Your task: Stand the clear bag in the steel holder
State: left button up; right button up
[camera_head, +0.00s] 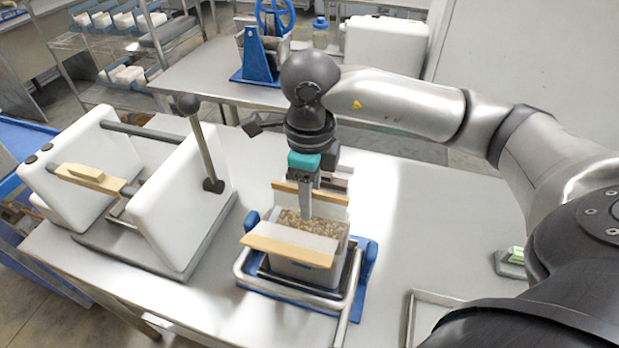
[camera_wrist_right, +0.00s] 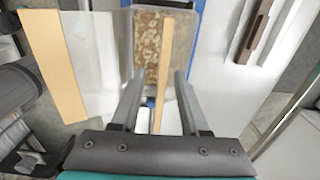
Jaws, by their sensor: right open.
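The clear bag (camera_head: 290,270) holds brown, grainy substrate (camera_head: 325,230) and sits within the rails of the steel holder (camera_head: 345,300). Its mouth is spread, with a pale wooden strip on the near side (camera_head: 290,243) and another on the far side (camera_head: 331,197). My right gripper (camera_head: 307,212) points down over the bag's mouth beside the far strip. In the right wrist view its two fingers (camera_wrist_right: 157,100) are apart, with one strip (camera_wrist_right: 162,75) showing between them. I cannot tell whether the fingers touch it. My left gripper is not in view.
A white, two-block machine (camera_head: 180,200) with an upright lever stands left of the holder. A blue base (camera_head: 368,262) lies under the holder. A small green-topped item (camera_head: 515,255) is at the right. Bare steel table (camera_head: 430,220) lies between. A blue-wheeled device (camera_head: 262,50) stands behind.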

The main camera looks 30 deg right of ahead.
notch_tip(320, 180, up, 15)
jog(key=p, duration=0.2)
jog(key=shift+r, duration=0.15)
jog(key=shift+a, duration=0.1)
